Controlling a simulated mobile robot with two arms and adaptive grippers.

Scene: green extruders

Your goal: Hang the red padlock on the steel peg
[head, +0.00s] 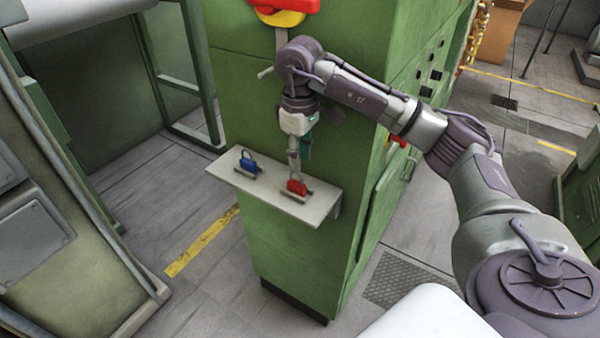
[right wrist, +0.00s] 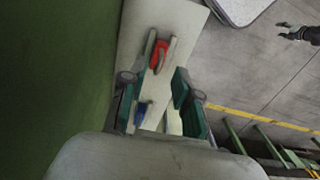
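The red padlock (head: 297,186) stands in a slotted holder on the pale shelf of the green machine. It also shows in the right wrist view (right wrist: 158,55), beyond the fingertips. My right gripper (head: 298,163) points down just above it. Its two green-padded fingers are apart with nothing between them in the right wrist view (right wrist: 160,85). A short light rod, seemingly the steel peg (head: 265,73), sticks out of the machine's face, left of my right arm's wrist. My left gripper is outside the head view; a small dark jaw-like shape (right wrist: 293,33) in the wrist view may be it.
A blue padlock (head: 249,163) stands in its own holder on the shelf (head: 232,174), left of the red one. A red and yellow part (head: 283,12) is mounted high on the machine (head: 260,115). The shelf between the padlocks is bare.

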